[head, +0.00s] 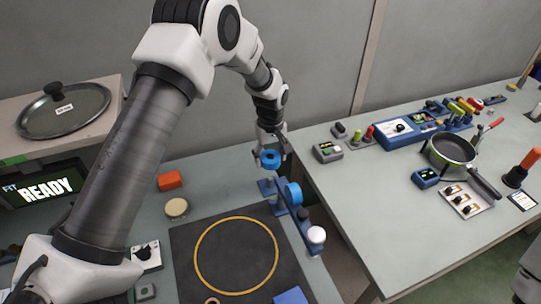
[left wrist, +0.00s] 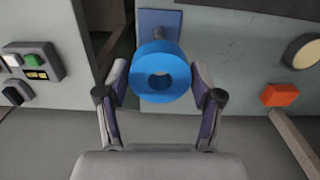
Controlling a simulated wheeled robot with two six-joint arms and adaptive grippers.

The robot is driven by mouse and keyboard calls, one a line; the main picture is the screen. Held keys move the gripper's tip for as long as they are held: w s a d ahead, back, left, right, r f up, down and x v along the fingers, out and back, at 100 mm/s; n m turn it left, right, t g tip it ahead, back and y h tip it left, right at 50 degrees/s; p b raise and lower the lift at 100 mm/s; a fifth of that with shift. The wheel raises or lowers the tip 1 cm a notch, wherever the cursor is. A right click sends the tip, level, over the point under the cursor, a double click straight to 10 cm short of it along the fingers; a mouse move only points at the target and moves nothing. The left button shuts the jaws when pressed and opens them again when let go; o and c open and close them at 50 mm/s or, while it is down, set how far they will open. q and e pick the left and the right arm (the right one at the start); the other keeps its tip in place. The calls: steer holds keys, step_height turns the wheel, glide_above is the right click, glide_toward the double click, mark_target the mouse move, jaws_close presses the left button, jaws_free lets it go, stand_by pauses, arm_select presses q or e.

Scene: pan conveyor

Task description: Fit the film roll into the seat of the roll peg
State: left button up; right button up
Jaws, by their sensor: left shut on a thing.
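The film roll (head: 270,159) is a blue ring with a round hole, held between the two fingers of my left gripper (head: 271,153). In the left wrist view the film roll (left wrist: 160,62) sits between the fingertips, its hole facing the camera. Behind it a short grey peg (left wrist: 160,32) stands on a blue plate (left wrist: 174,18), partly hidden by the roll; it looks like the roll peg. In the head view the blue plate (head: 267,188) lies just below the held roll, which appears raised and apart from it. My right gripper is not in view.
A dark mat (head: 190,250) with a yellow ring lies in front. An orange block (head: 169,180) and round tin (head: 176,208) lie left. The right table (head: 350,220) holds a pan (head: 452,150).

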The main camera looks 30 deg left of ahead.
arm_select(q)
steer(key=shift+w, duration=0.1)
steer(key=b, duration=0.2)
glide_above(270, 180)
steer(key=f, duration=0.4)
steer(key=shift+w+f, duration=0.3)
steer(key=shift+f, duration=0.1)
steer(key=shift+w+a+f+b, duration=0.1)
steer(key=shift+f+b, duration=0.2)
steer(key=shift+f, duration=0.3)
steer(key=shift+r, duration=0.1)
steer(key=shift+p, duration=0.6)
steer(key=shift+f+b, duration=1.3)
steer(key=shift+f, duration=1.15)
steer(key=o, duration=1.1)
steer(key=shift+r, duration=0.1)
